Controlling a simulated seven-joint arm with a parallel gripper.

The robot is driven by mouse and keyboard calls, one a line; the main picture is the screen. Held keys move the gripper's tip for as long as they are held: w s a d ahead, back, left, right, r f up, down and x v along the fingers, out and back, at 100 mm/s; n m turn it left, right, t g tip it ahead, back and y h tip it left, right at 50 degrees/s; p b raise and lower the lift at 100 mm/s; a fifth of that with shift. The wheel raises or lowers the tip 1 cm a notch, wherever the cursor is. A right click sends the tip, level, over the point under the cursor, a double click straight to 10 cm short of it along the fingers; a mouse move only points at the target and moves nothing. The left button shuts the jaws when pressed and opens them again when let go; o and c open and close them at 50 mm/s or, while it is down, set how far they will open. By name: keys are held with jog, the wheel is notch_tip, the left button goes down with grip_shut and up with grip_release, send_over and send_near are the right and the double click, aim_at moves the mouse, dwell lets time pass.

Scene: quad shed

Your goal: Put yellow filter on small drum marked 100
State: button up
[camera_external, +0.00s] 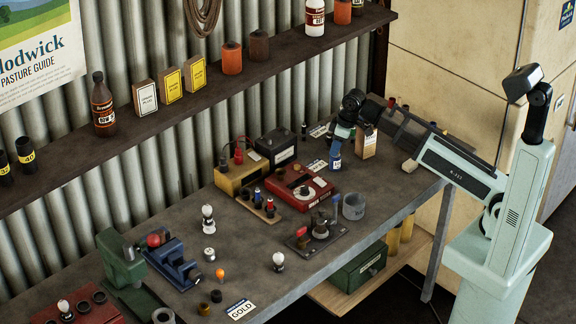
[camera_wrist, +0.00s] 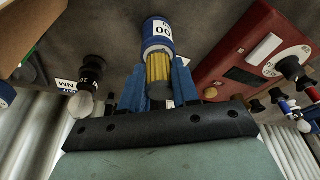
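The yellow ribbed filter (camera_wrist: 158,72) is between the blue fingers of my gripper (camera_wrist: 158,76) in the wrist view. Both fingers lie close against its sides, and they look shut on it. The small blue drum (camera_wrist: 158,33), with a white label on which "00" shows, is directly beyond the filter, in line with it. The filter's far end meets the drum in this view; I cannot tell whether it is seated. In the external view the blue drum (camera_external: 335,157) stands upright on the bench below my gripper (camera_external: 339,138); the filter cannot be made out there.
A red machine with a dial (camera_external: 300,187) and a yellow-black box (camera_external: 262,165) stand left of the drum. A cardboard box (camera_external: 366,146) stands close on its right. A grey cup (camera_external: 354,206) is in front. A bulb in a dark holder (camera_wrist: 83,97) is near my fingers.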

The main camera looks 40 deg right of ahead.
jog(key=o, duration=0.4)
jog(key=v, duration=1.2)
jog(key=shift+r, duration=0.2)
